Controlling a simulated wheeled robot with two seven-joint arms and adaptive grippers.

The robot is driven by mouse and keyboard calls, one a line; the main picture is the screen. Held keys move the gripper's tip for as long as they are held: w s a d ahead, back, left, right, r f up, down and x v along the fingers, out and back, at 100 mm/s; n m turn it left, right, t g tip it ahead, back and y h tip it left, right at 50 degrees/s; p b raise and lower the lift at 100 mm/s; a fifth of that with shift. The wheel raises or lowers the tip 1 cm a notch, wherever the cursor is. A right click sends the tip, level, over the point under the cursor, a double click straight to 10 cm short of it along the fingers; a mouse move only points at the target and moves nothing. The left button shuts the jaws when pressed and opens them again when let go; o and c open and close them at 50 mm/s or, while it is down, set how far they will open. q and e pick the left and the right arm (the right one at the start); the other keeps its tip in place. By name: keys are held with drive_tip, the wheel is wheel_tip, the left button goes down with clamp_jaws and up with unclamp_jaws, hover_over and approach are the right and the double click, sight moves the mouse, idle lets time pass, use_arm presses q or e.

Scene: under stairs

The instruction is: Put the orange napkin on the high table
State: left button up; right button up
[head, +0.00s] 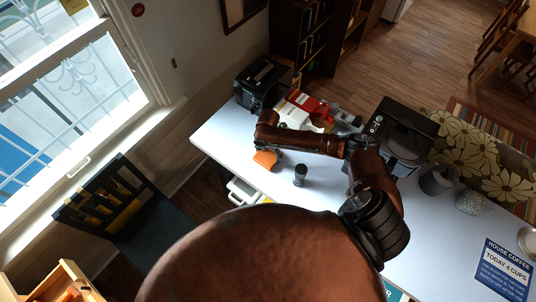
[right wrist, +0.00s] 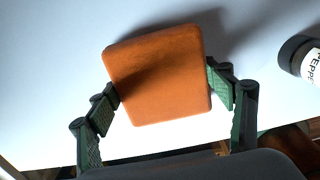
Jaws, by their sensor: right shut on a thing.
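The orange napkin (head: 265,159) is a flat, rounded square near the left front edge of a long white table (head: 330,195). It also shows in the right wrist view (right wrist: 158,75), between the two green-padded fingers of my right gripper (right wrist: 165,88). The fingers are shut on its two sides. In the head view my right gripper (head: 268,150) is small and partly hidden by its own arm. The napkin casts a shadow on the white surface; I cannot tell whether it touches it. My left gripper is not in view.
A dark pepper jar (head: 300,175) stands just right of the napkin. A black machine (head: 402,135), a dark toaster (head: 262,82), red and white boxes (head: 305,105) and a blue coffee sign (head: 504,270) are also on the white table.

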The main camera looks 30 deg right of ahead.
sight(268, 154)
drive_tip(key=o, duration=1.7)
drive_tip(key=shift+f, duration=0.15)
wheel_tip(268, 154, up, 12)
drive_tip(key=shift+r+b, duration=0.2)
drive_tip(key=shift+b, duration=0.55)
